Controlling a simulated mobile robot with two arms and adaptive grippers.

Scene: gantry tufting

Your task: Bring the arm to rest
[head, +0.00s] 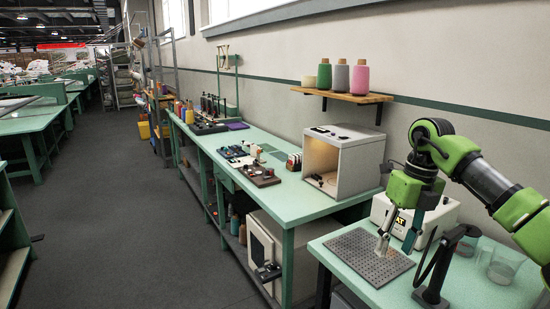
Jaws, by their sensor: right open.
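My right arm comes in from the right edge, green and grey, and bends down over the near bench. My right gripper (396,238) hangs pointing down above the grey perforated plate (362,257), with its fingers apart. I see nothing between the fingers. I cannot tell whether the fingertips touch the plate. A white box-shaped device (440,216) with a dark display stands just behind the gripper and is partly hidden by it. My left gripper is not in this view.
A black stand (436,280) rises close to the gripper's right. Clear cups (505,264) stand at the right. An open-fronted light box (342,160) sits on the long green bench (300,205). A shelf (343,96) holds thread cones. The floor aisle (120,220) at left is clear.

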